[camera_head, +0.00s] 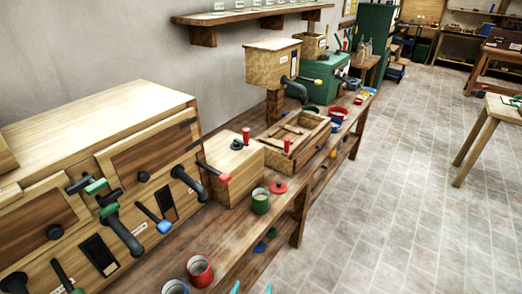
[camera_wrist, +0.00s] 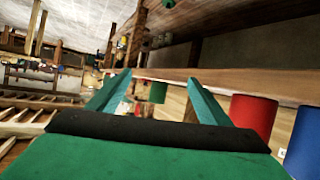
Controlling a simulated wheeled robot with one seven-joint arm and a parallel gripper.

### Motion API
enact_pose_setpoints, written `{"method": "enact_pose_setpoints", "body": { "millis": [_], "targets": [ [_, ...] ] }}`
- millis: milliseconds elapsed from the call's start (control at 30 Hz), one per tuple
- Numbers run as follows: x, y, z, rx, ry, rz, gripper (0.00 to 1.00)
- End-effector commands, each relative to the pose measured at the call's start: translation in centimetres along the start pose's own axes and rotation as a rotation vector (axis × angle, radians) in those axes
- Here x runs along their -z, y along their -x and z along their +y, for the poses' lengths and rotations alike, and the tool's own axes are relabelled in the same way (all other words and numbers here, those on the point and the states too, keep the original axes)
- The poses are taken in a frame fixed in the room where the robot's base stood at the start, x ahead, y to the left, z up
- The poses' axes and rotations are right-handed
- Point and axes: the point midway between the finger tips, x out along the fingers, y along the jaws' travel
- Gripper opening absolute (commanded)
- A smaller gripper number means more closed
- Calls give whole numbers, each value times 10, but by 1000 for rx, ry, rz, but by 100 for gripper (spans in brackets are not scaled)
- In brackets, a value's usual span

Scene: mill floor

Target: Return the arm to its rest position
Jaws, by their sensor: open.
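My gripper (camera_wrist: 158,77) is open, with its two teal fingers spread apart and nothing between them. In the head view only the teal fingertips (camera_head: 252,288) show at the bottom edge, in front of the bench. In the wrist view a green can (camera_wrist: 158,92) appears beyond the fingers, apart from them. A red can (camera_wrist: 253,115) and a blue can (camera_wrist: 303,140) are to the right of the fingers. The rest of my arm is hidden in the head view.
A cabinet (camera_head: 120,120) with levers stands at left.

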Motion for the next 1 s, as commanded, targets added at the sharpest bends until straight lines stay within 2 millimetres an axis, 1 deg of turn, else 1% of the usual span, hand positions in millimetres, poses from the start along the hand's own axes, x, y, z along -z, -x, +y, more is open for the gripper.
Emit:
{"method": "enact_pose_setpoints", "body": {
  "millis": [33, 167, 200, 300, 433, 633, 800, 900, 1000],
  "targets": [
    [-16, 12, 6, 20, 14, -8, 72],
    [-40, 43, 12, 78, 36, 0, 72],
    [-47, 53, 14, 94, 40, 4, 72],
    [-60, 80, 19, 130, 46, 15, 72],
    [-72, 116, 26, 165, 46, 37, 72],
    [-78, 176, 38, 193, 30, 79, 72],
    [-72, 225, 51, 187, 8, 122, 72],
    [-65, 249, 58, 175, -6, 148, 72],
    [-58, 267, 64, 161, -15, 169, 72]
  ]
}}
